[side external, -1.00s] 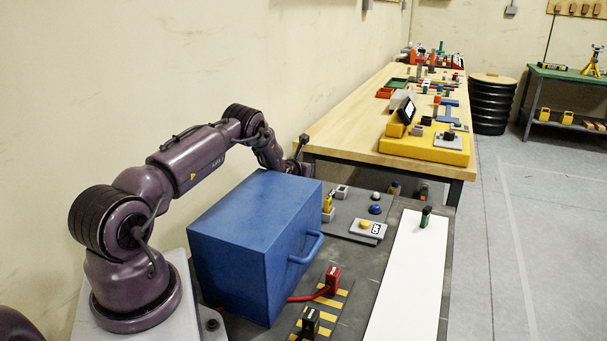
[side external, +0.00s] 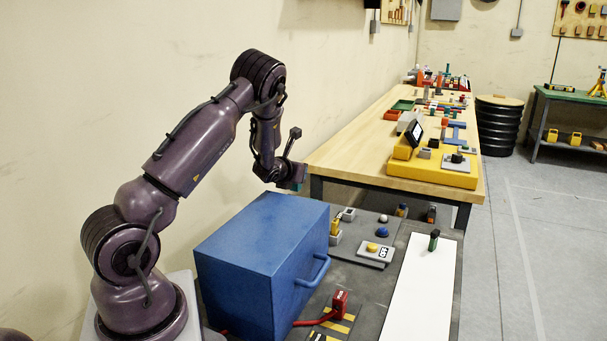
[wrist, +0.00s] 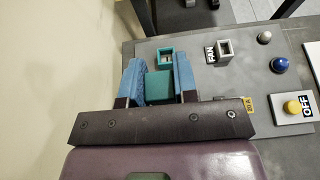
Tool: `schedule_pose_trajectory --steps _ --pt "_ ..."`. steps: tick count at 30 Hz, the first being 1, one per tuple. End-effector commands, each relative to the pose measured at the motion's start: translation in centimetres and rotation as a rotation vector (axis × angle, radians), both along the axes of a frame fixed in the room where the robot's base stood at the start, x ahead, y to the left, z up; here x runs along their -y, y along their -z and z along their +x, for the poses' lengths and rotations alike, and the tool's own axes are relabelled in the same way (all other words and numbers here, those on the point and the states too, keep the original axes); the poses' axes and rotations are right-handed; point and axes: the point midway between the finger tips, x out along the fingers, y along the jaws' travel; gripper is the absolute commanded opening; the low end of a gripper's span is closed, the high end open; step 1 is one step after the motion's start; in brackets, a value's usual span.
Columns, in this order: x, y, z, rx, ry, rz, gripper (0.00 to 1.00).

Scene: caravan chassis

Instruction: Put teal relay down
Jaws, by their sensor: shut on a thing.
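My gripper (wrist: 159,78) has its two blue fingers closed on the sides of the teal relay (wrist: 160,88) in the wrist view. In the side view my gripper (side external: 294,182) is raised above the far end of the blue box, with the relay barely showing. Beyond the fingertips a small open teal socket (wrist: 165,58) sits on the grey panel. To its right is a grey socket (wrist: 225,48) beside a FAN label. I cannot tell the relay's height above the panel.
The blue box (side external: 250,260) with a side handle stands in front of the panel (side external: 385,222). The panel carries a blue button (wrist: 279,65), a grey knob (wrist: 264,37) and a yellow button (wrist: 292,107) by an OFF label. A wooden bench (side external: 345,160) stands behind.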

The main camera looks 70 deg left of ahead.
Motion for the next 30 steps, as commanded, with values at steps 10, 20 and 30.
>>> schedule_pose_trajectory --steps 10,20,30 --pt "1.8 -1.1 -1.6 0.0 0.0 0.0 0.03" --pt "1.8 -4.9 -1.6 0.004 0.001 0.003 0.03" --pt "5.9 -6.1 2.3 -0.005 0.189 0.009 0.03"
